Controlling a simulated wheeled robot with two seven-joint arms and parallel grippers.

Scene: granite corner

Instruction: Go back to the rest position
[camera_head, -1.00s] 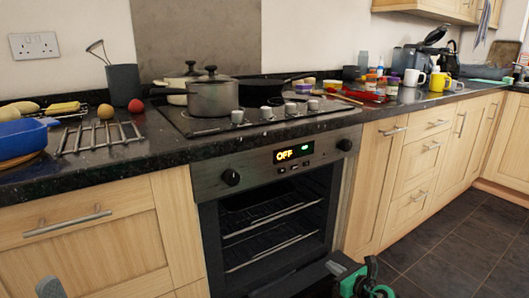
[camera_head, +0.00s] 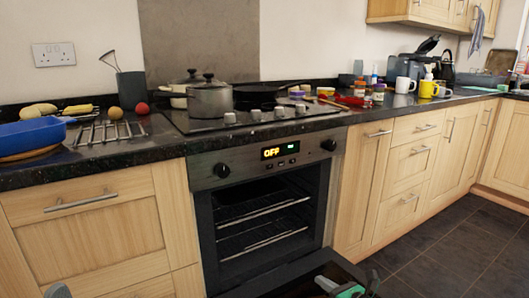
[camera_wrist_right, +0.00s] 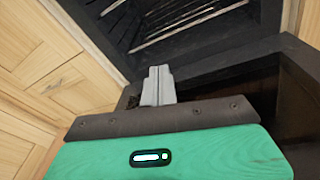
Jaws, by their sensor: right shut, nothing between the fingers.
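My right gripper (camera_head: 345,288) shows at the bottom edge of the head view, in front of the open oven door (camera_head: 310,277). In the right wrist view its grey fingers (camera_wrist_right: 158,86) are together with nothing between them, below the oven's opening. A small grey part of mine shows at the lower left edge of the head view; whether it belongs to my left gripper is unclear.
The oven (camera_head: 265,215) is open with wire racks (camera_head: 262,214) inside; its door juts toward me. A grey pot (camera_head: 210,98) and a pan stand on the hob. Wooden cabinets (camera_head: 95,235) flank the oven. The dark tiled floor (camera_head: 440,260) at right is clear.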

